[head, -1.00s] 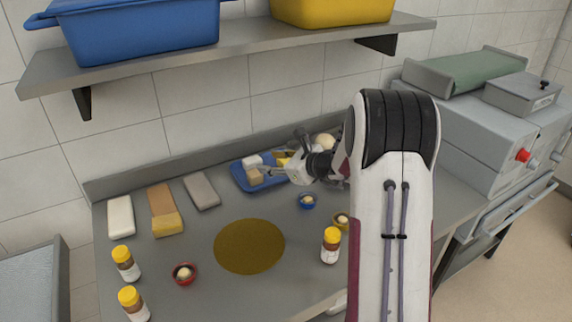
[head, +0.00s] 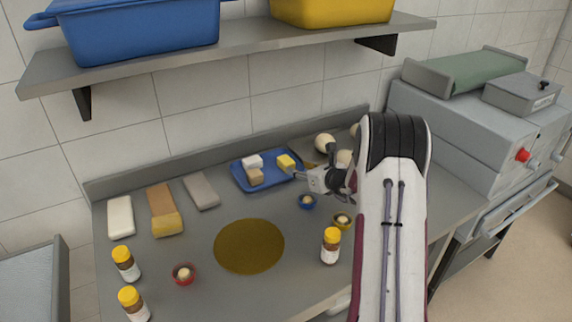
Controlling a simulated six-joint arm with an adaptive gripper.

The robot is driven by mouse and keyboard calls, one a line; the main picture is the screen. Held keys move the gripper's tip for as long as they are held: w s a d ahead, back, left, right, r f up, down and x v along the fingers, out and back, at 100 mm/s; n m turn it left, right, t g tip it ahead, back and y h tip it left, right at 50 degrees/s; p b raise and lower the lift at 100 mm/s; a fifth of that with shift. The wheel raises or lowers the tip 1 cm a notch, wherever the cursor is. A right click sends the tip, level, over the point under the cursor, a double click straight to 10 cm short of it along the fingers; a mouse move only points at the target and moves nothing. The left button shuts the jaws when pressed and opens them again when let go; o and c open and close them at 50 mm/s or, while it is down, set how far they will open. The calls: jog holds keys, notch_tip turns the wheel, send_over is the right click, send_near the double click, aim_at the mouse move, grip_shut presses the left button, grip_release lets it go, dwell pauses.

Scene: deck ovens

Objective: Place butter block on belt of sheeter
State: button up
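The yellow butter block (head: 286,162) is at the right end of the blue tray (head: 243,184) in the head view. My gripper (head: 298,174) reaches in from the right, with its fingertips at the block's lower right side. The fingers are too small to show whether they grip it, and I cannot tell whether the block rests on the tray or is raised. The sheeter's green belt (head: 465,72) lies between grey side plates on the grey machine at the right. It is clear, well away from my gripper.
White (head: 252,161) and tan (head: 254,177) blocks sit in the tray. Pale round pieces (head: 325,143) stand behind my gripper. Small bowls, yellow-capped jars (head: 330,246) and a brown round mat (head: 249,247) occupy the counter. A shelf (head: 250,45) with bins hangs above. A grey box (head: 521,93) stands beside the belt.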

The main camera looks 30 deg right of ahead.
aim_at(291, 164)
jog(key=shift+x, duration=1.15)
jog(key=shift+x, duration=2.6)
jog(key=c, duration=1)
jog(key=shift+r, duration=0.2)
jog(key=shift+r, duration=4.85)
